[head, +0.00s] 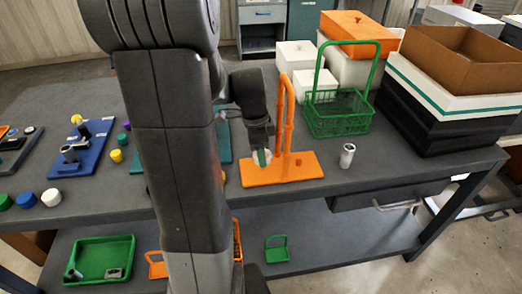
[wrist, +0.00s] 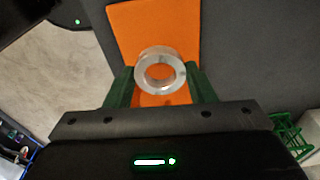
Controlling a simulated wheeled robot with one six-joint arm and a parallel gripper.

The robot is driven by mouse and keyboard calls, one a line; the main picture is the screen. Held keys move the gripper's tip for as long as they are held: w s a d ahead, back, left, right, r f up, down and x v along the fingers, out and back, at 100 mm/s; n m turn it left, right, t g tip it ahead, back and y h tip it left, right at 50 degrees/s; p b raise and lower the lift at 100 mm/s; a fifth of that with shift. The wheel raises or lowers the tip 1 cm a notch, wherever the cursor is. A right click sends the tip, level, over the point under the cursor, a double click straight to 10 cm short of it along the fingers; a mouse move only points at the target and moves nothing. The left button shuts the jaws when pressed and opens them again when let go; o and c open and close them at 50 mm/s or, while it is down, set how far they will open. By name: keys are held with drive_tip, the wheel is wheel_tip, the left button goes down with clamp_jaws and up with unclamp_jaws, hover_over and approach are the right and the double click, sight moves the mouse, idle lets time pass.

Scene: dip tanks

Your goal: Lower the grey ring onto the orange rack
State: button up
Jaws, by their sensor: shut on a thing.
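The orange rack (head: 300,170) stands on the grey table in the head view, a flat plate with a tall post. Its plate (wrist: 181,22) fills the upper middle of the wrist view. My gripper (head: 262,156) is over the left part of the plate, left of the post. In the wrist view its green fingers are shut on the grey ring (wrist: 143,76), one on each side. The ring's hole faces the wrist camera and orange shows through it. I cannot tell whether the ring touches the plate.
A grey metal cylinder (head: 347,155) stands right of the rack. A green wire basket (head: 338,114) with a tall handle stands behind it. Black and white boxes (head: 440,112) fill the table's right end. A blue board (head: 88,150) with parts lies left of my arm.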

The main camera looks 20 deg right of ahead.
drive_tip(key=shift+f+b, duration=1.55)
drive_tip(key=shift+f, duration=0.35)
idle(0.5)
idle(0.4)
drive_tip(key=o, duration=1.2)
drive_tip(key=shift+o, duration=0.4)
drive_tip(key=o, duration=0.4)
drive_tip(key=shift+r, duration=0.1)
drive_tip(key=shift+r+p, duration=3.05)
drive_tip(key=shift+r, duration=0.9)
